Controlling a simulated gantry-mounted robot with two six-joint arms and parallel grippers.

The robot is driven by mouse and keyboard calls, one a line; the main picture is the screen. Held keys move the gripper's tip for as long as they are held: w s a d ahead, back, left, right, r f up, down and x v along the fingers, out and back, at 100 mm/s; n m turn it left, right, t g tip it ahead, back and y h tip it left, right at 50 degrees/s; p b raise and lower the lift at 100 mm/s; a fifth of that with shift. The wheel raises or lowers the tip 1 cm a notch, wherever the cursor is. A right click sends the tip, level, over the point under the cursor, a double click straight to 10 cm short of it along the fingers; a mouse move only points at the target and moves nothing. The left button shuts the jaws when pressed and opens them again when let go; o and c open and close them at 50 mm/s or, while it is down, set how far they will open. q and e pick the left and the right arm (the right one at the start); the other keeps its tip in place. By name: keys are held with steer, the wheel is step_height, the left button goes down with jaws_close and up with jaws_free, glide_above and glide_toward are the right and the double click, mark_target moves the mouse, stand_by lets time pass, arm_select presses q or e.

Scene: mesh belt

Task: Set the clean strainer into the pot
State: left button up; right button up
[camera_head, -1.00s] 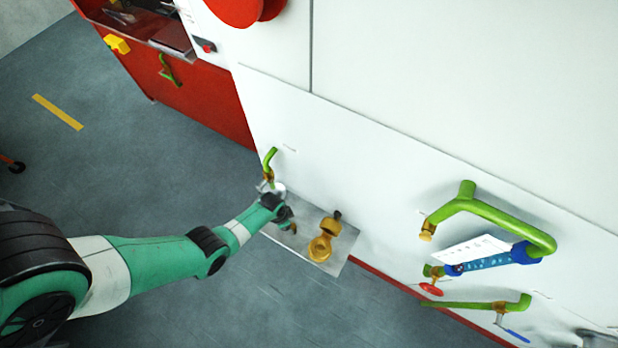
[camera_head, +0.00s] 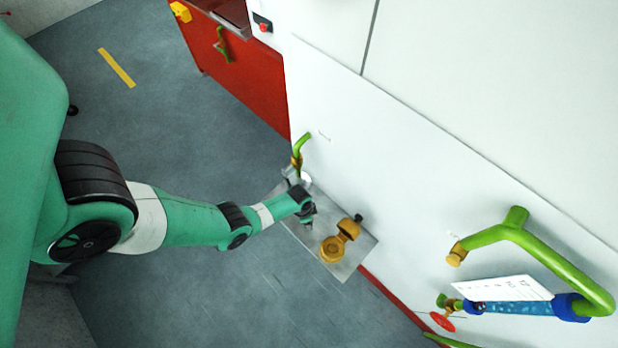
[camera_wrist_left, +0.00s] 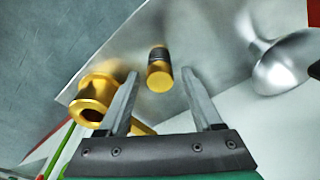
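A gold pot (camera_head: 333,248) with a round open mouth stands on a small grey metal shelf (camera_head: 352,262) against the white wall. In the left wrist view the pot (camera_wrist_left: 92,100) is left of my fingers. My left gripper (camera_head: 306,212) is over the shelf, left of the pot. In the wrist view its fingers (camera_wrist_left: 160,80) are apart. A short gold cylinder with a dark band, seemingly the strainer (camera_wrist_left: 158,62), shows in the gap between the fingertips; I cannot tell whether it touches them. The gripper mostly hides it in the head view. My right gripper is out of view.
A shiny silver dome (camera_wrist_left: 284,66) is right of my fingers, close to the wall. A green pipe (camera_head: 302,145) rises behind the gripper. More green pipes (camera_head: 540,245) and a blue sight tube (camera_head: 520,307) jut from the wall at right. Open floor lies left.

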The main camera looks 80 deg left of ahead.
arm_select(q)
jaws_close()
steer(key=shift+r, duration=0.1)
